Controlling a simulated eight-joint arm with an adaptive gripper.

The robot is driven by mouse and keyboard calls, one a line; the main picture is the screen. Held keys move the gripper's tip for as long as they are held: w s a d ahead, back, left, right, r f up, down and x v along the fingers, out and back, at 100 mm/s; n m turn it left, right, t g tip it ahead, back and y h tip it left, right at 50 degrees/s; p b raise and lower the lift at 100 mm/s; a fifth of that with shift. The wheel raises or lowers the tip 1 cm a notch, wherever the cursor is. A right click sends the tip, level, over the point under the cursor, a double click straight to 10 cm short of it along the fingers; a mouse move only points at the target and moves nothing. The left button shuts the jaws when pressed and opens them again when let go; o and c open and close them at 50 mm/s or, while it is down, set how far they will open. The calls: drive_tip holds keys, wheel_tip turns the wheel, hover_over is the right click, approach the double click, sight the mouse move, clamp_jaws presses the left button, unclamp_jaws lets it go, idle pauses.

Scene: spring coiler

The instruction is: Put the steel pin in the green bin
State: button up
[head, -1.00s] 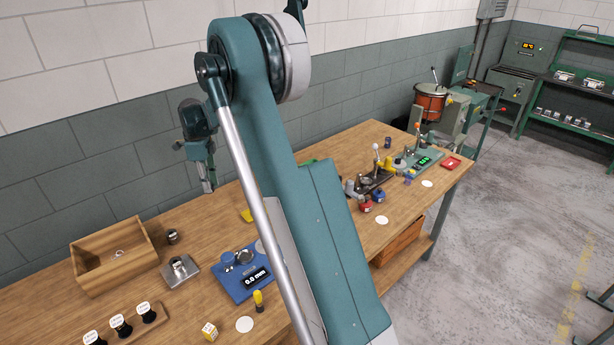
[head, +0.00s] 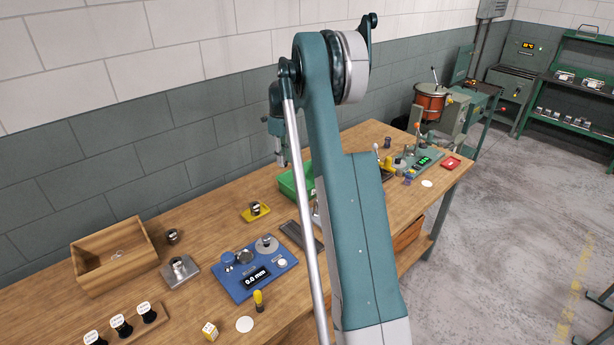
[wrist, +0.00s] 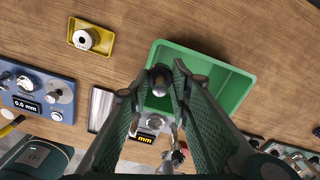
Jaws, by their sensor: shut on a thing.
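My gripper (wrist: 161,73) is shut on the steel pin (wrist: 160,82), whose rounded dark metal end shows between the fingertips in the wrist view. The green bin (wrist: 235,92) lies below the fingers there, its open inside facing me, with the pin over its left part. In the head view my gripper (head: 282,160) hangs just above the left end of the green bin (head: 289,184). My arm hides the rest of the bin there. The pin cannot be made out in the head view.
A yellow tray (wrist: 104,46) with a metal ring-shaped part sits left of the bin. The blue gauge (head: 252,290) stands nearer, and a wooden box (head: 112,274) is at far left. Bare wood lies between tray and bin.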

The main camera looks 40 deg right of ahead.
drive_tip(key=m, duration=0.2)
hover_over(307, 182)
drive_tip(key=s+a, duration=0.3)
drive_tip(key=s, duration=0.1)
wheel_tip(307, 182, down, 5)
drive_tip(key=shift+w+a, duration=0.1)
drive_tip(key=shift+f, duration=0.1)
drive_tip(key=shift+f, duration=3.05)
drive_tip(key=shift+f, duration=1.85)
drive_tip(key=shift+f, duration=0.2)
